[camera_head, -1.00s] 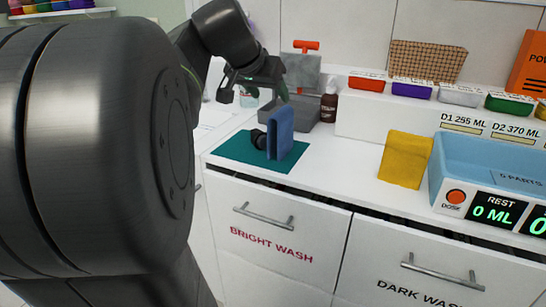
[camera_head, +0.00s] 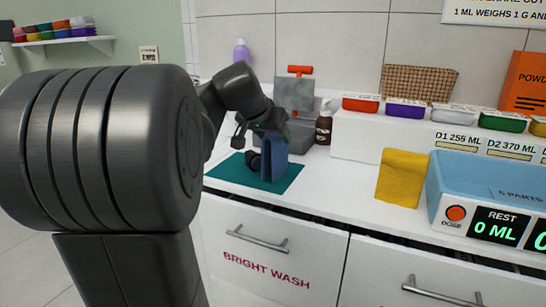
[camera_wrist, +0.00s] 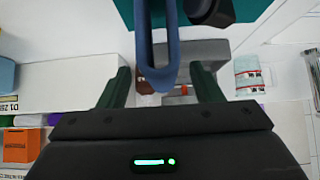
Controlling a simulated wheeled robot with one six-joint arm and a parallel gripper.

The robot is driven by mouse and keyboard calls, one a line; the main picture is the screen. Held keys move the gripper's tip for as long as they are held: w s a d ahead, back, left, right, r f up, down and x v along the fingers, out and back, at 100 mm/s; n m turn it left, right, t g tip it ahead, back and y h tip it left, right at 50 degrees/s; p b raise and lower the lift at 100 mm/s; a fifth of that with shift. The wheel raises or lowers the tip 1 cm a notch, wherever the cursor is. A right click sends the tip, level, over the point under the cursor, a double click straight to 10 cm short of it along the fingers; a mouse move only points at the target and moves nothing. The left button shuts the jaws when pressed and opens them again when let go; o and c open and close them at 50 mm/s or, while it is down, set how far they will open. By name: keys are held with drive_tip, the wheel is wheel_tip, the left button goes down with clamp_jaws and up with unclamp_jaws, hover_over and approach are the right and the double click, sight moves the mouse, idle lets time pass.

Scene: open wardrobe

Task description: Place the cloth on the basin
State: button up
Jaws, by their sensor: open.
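I cannot tell if the yellow piece touches the basin.
A grey block with an orange-handled press (camera_head: 298,95) and a brown bottle (camera_head: 324,122) stand behind the mat. A white ledge (camera_head: 375,135) carries several coloured tubs. A wicker basket (camera_head: 418,83) and an orange box (camera_head: 528,85) stand behind. The counter (camera_head: 340,180) is clear between mat and yellow piece.

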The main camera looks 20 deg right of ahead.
drive_tip(key=x, duration=0.3)
drive_tip(key=shift+f, duration=0.25)
drive_tip(key=shift+r, duration=0.1)
drive_tip(key=c, duration=1.2)
